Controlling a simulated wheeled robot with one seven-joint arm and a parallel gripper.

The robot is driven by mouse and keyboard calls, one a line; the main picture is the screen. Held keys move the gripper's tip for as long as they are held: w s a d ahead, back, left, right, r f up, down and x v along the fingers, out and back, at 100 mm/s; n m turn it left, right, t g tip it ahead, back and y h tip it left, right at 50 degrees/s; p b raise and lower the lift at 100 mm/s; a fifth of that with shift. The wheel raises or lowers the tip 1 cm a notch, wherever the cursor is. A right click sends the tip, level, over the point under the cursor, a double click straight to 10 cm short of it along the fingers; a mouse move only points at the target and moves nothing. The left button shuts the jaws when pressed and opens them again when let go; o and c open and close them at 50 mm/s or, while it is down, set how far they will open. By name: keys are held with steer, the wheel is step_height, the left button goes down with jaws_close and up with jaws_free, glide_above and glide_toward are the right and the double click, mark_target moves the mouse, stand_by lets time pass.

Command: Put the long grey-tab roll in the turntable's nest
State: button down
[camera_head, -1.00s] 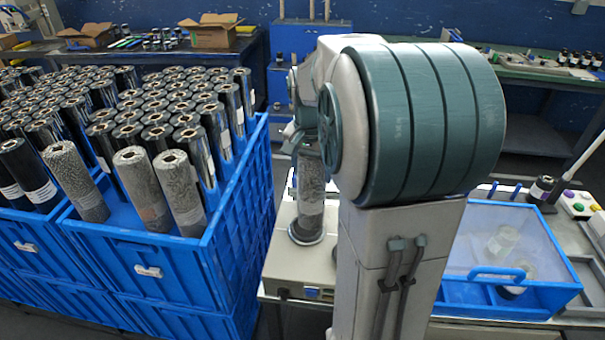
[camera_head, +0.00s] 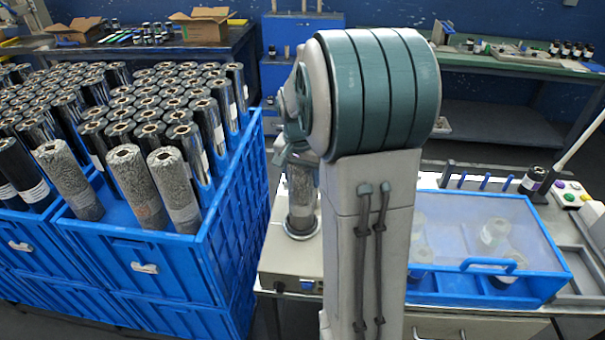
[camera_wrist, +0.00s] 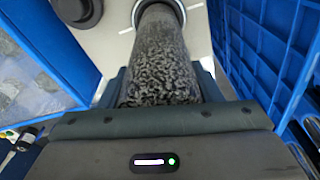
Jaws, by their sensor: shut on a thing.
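My gripper (camera_wrist: 160,88) is shut on a grey speckled roll (camera_wrist: 160,48), which it holds upright. In the head view the roll (camera_head: 301,200) stands over a dark-rimmed round nest (camera_head: 301,231) on the beige machine top, its lower end within the ring. The nest (camera_wrist: 176,6) also shows at the top of the wrist view, around the roll's far end. I cannot tell whether the roll is fully seated. My gripper (camera_head: 299,160) is partly hidden by my arm in the head view, and the roll's upper end is covered. Any grey tab is not discernible.
A blue crate (camera_head: 240,205) with many dark rolls and several grey speckled ones (camera_head: 137,185) stands close on the left. A blue bin with a clear lid (camera_head: 500,225) is on the right. A dark round fitting (camera_wrist: 78,10) lies beside the nest.

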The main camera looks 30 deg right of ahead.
steer(key=shift+f, duration=0.15)
steer(key=shift+c, duration=2.2)
jaws_free()
